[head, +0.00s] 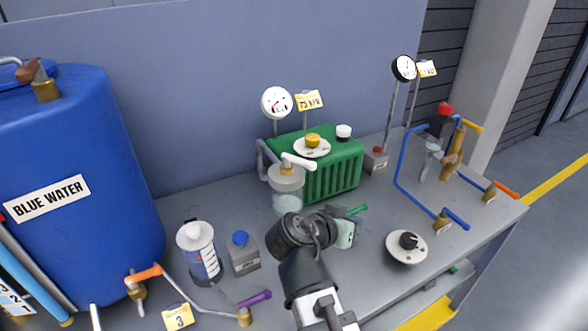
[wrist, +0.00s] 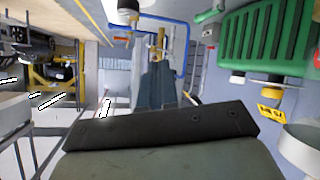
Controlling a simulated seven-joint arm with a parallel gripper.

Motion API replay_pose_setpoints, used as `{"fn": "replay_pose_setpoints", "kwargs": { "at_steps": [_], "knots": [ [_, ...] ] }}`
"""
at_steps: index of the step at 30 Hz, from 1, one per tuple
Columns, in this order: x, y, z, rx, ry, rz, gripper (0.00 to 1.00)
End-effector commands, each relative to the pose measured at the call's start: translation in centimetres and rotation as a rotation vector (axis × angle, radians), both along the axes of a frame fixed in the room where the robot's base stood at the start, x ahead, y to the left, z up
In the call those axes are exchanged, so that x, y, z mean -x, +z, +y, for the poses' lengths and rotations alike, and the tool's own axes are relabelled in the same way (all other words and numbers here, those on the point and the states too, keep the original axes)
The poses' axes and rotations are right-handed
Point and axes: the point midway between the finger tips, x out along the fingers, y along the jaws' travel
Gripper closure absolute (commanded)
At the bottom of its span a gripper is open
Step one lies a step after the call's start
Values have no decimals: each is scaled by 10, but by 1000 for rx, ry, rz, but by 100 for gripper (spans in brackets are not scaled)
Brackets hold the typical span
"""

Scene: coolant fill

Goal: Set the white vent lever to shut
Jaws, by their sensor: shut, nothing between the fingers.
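The white vent lever (head: 298,161) sits on a brass fitting above the clear jar (head: 287,190), at the front left of the green ribbed unit (head: 333,180). It points to the right and slightly down in the head view. My gripper (head: 347,231) is in front of the green unit, lower and to the right of the lever, apart from it. My gripper's dark fingers (wrist: 160,84) are together and empty in the wrist view. I cannot make out the lever in the wrist view, where the green unit (wrist: 265,40) is at upper right.
A green handle (head: 356,210) shows close behind my gripper. A yellow cap (head: 313,140) and a white cap (head: 344,131) top the green unit. A black knob (head: 408,240) is on the right. A blue-capped can (head: 242,253) and blue tank (head: 70,150) are on the left.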

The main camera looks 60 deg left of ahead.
Motion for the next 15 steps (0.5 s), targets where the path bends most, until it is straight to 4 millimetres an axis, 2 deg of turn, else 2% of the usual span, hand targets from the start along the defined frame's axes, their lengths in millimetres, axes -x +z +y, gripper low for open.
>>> {"fn": "replay_pose_setpoints", "kwargs": {
  "at_steps": [1, 6, 15],
  "knots": [
    [18, 11, 8, -23, 20, -18, 100],
    [70, 46, 24, -109, 72, -72, 100],
    [162, 105, 37, -273, 159, -142, 100]
  ]
}}
